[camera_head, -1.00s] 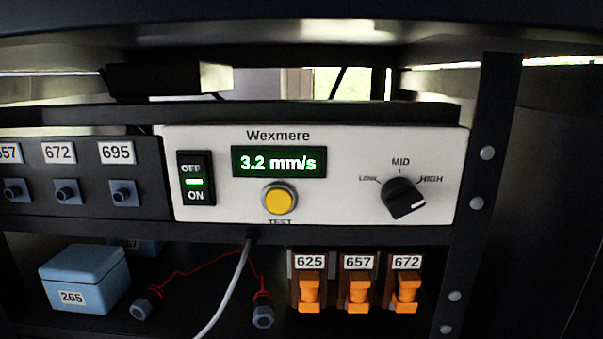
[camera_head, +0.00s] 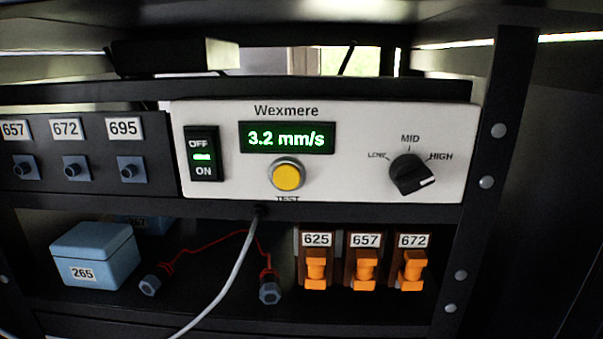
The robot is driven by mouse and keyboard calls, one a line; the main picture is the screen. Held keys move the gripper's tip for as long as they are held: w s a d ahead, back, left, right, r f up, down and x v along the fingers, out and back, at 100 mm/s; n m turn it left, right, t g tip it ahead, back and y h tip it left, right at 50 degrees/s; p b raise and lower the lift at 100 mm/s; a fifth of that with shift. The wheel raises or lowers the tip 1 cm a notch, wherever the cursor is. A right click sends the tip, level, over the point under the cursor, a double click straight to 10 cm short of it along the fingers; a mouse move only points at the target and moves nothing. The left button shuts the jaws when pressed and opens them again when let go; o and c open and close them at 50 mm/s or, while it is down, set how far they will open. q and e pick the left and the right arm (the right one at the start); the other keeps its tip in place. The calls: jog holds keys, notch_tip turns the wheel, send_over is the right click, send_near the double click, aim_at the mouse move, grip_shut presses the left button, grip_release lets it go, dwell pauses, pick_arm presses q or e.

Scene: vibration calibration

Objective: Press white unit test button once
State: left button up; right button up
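The white Wexmere unit (camera_head: 350,180) sits on the upper shelf of a dark rack. Its round yellow test button (camera_head: 287,176) has a silvery ring and sits above the TEST label, below the green display (camera_head: 287,138) reading 3.2 mm/s. The OFF/ON rocker switch (camera_head: 203,153) at the unit's left shows a green light. The black knob (camera_head: 411,175) at its right has its white mark turned to the lower right, near HIGH. Neither gripper shows in the head view, and nothing covers the button.
Left of the unit is a dark panel with sockets labelled 657, 672 and 695 (camera_head: 128,168). Below are a blue box marked 265 (camera_head: 95,257), a grey cable (camera_head: 235,270), a red lead (camera_head: 205,245) with connectors, and orange switches (camera_head: 364,268). A rack post (camera_head: 490,180) stands right.

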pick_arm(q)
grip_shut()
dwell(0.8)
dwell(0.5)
